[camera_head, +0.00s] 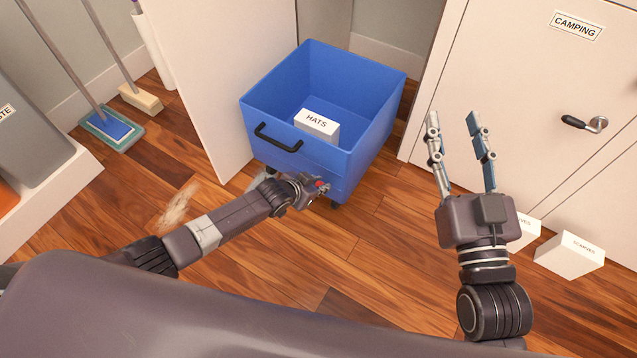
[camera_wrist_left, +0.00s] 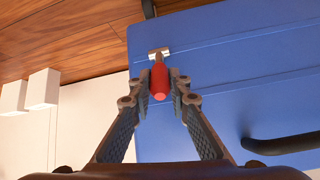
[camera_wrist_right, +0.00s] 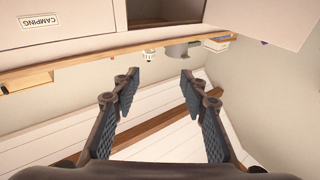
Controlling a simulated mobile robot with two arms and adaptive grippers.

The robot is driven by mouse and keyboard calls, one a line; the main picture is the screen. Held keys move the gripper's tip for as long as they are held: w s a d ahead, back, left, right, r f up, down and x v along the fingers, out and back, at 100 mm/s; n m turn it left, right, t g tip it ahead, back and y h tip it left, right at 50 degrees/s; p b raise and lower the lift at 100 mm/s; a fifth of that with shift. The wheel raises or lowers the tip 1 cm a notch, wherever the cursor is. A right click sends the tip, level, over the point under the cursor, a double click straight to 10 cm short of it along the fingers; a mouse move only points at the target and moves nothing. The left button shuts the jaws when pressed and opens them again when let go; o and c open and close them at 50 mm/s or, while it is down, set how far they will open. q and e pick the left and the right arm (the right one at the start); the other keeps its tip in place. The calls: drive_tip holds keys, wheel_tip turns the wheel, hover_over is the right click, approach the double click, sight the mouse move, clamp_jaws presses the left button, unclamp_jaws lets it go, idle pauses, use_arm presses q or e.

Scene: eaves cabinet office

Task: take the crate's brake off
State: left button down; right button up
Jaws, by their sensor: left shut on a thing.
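The blue crate (camera_head: 375,125) stands on the floor in front of the open white door, on castors. A black handle (camera_head: 278,138) is on its front face. Its red brake lever (camera_head: 320,184) sits low on the front face, by a small metal bracket; in the left wrist view the red grip (camera_wrist_left: 159,82) lies between the fingers. My left gripper (camera_head: 314,189) is shut on it. My right gripper (camera_head: 452,117) is raised, open and empty, right of the crate; its parted fingers also show in the right wrist view (camera_wrist_right: 160,85).
A white box labelled HATS (camera_head: 317,124) lies in the crate. Two white boxes (camera_head: 525,232) (camera_head: 568,257) stand on the floor at right, by the CAMPING cabinet door (camera_head: 530,80). A mop (camera_head: 111,128) and broom (camera_head: 141,99) stand at left.

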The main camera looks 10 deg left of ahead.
use_arm(q)
drive_tip(key=shift+w+d+r+g+y+p, duration=0.15)
drive_tip(key=shift+w+r+g+y+p, duration=0.15)
drive_tip(key=shift+w+g+p, duration=0.4)
drive_tip(key=shift+s+g, duration=0.1)
drive_tip(key=shift+g, duration=0.3)
use_arm(e)
wheel_tip(320, 180, down, 8)
drive_tip(key=d+g+h, duration=0.1)
drive_tip(key=g, duration=0.3)
drive_tip(key=shift+s+d+f, duration=0.15)
drive_tip(key=shift+s+f, duration=0.05)
drive_tip(key=shift+s, duration=0.05)
use_arm(q)
drive_tip(key=c, duration=1.8)
unclamp_jaws()
drive_tip(key=shift+d, duration=0.1)
drive_tip(key=shift+r, duration=0.1)
drive_tip(key=v, duration=1.1)
drive_tip(key=shift+s+r, duration=0.25)
drive_tip(key=shift+r, duration=0.1)
